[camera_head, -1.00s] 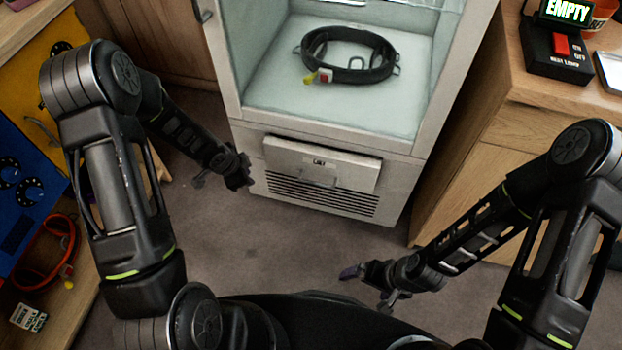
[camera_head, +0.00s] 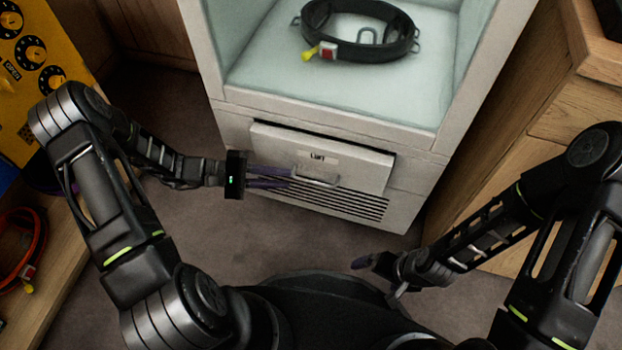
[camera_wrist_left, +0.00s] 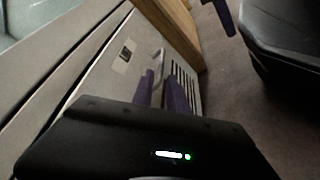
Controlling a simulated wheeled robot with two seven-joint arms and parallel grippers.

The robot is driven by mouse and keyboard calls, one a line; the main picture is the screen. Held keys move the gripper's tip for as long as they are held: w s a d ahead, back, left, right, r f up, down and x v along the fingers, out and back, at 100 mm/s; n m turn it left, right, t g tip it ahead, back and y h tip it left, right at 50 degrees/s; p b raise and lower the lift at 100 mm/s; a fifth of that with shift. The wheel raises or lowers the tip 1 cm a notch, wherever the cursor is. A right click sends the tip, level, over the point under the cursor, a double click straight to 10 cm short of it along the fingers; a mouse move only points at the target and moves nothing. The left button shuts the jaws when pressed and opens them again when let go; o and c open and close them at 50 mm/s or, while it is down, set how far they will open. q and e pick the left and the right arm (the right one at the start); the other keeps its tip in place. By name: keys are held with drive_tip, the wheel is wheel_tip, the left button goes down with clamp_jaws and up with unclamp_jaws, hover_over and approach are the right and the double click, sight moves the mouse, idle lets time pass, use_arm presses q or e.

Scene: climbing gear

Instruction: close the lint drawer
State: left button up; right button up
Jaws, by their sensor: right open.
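The lint drawer (camera_head: 345,160) is a pale panel with a small label and a bar handle (camera_head: 317,180), low on the front of the white cabinet. It stands slightly out, with a dark gap along its top edge. It also shows in the left wrist view (camera_wrist_left: 122,62). My left gripper (camera_head: 282,178) is at the left of the handle, its two purple fingers apart and pointing toward it. I cannot tell whether they touch the drawer. My right gripper (camera_head: 378,275) is open and empty, low over the floor in front of the cabinet.
Above the drawer, a black harness-like loop (camera_head: 360,35) with a yellow and red tag lies in the open cabinet bay. A vent grille (camera_head: 350,205) is below. Wooden furniture (camera_head: 560,130) stands at the right, and a wooden bench (camera_head: 60,260) at the left. Carpet lies between.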

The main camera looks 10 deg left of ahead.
sight(310, 180)
use_arm(q)
drive_tip(key=b+x, duration=0.2)
drive_tip(key=x, duration=0.4)
drive_tip(key=shift+d+f, duration=0.2)
drive_tip(key=shift+d, duration=0.2)
drive_tip(key=shift+w+d, duration=0.2)
drive_tip(key=shift+d, duration=0.3)
clamp_jaws()
idle(0.9)
